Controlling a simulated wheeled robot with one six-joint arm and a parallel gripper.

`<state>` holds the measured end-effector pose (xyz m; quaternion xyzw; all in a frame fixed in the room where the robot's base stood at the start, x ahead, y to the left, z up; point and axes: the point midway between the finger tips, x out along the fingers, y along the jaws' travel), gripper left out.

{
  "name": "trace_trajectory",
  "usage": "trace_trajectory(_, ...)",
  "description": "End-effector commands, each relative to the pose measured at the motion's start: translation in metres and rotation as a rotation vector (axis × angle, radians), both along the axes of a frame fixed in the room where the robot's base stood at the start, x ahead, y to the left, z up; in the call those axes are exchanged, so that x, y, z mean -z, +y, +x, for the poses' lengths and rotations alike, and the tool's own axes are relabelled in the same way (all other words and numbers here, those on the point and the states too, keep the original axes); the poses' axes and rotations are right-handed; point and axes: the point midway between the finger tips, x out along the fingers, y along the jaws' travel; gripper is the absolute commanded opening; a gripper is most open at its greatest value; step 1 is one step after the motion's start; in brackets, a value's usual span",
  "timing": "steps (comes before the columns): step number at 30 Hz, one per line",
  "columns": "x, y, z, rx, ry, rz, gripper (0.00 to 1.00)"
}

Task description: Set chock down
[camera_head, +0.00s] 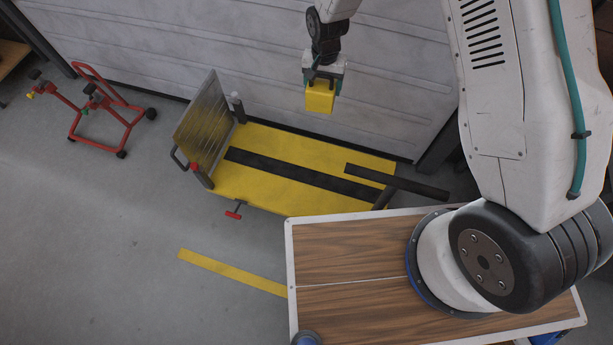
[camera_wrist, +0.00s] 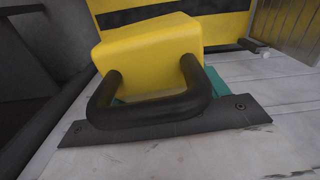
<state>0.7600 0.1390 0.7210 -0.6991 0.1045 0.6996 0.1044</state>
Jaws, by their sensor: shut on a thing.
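The yellow chock (camera_head: 319,98) hangs from my gripper (camera_head: 323,82), which is shut on it. The chock is in the air, in front of the pale panelled wall and above the far side of the lift in the head view. In the wrist view the chock (camera_wrist: 150,55) fills the upper middle, with a black loop-shaped bar in front of it and teal parts beside it. The fingertips' contact is mostly hidden. The yellow motorcycle lift (camera_head: 240,181) lies low on the floor with a black strip (camera_head: 290,172) along its deck. Its deck also shows beyond the chock in the wrist view (camera_wrist: 220,25).
A metal plate (camera_head: 205,120) stands up at the lift's left end. A dark bar (camera_head: 395,182) crosses its right end. A red wheeled stand (camera_head: 100,105) is at far left. A wood-topped surface (camera_head: 350,285) is in front. Floor with a yellow line (camera_head: 230,270) is clear.

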Motion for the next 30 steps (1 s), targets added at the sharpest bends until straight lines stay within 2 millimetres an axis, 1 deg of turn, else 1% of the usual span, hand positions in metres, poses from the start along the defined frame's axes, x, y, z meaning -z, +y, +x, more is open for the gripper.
trace_trajectory(1,0.021,0.004,0.001,0.001,0.004,-0.001,0.26)
trace_trajectory(8,0.105,0.020,0.003,0.018,0.004,-0.002,0.26)
trace_trajectory(9,0.120,0.023,0.002,0.021,0.005,-0.002,0.26)
trace_trajectory(13,0.169,0.029,-0.004,0.030,0.005,-0.002,0.26)
trace_trajectory(17,0.219,0.034,-0.015,0.039,0.005,-0.002,0.26)
trace_trajectory(18,0.234,0.034,-0.019,0.042,0.005,-0.003,0.26)
trace_trajectory(20,0.257,0.036,-0.026,0.047,0.004,-0.002,0.26)
trace_trajectory(24,0.311,0.036,-0.046,0.058,0.005,-0.002,0.26)
trace_trajectory(26,0.333,0.035,-0.057,0.062,0.005,-0.003,0.26)
trace_trajectory(30,0.385,0.032,-0.084,0.072,0.005,-0.003,0.26)
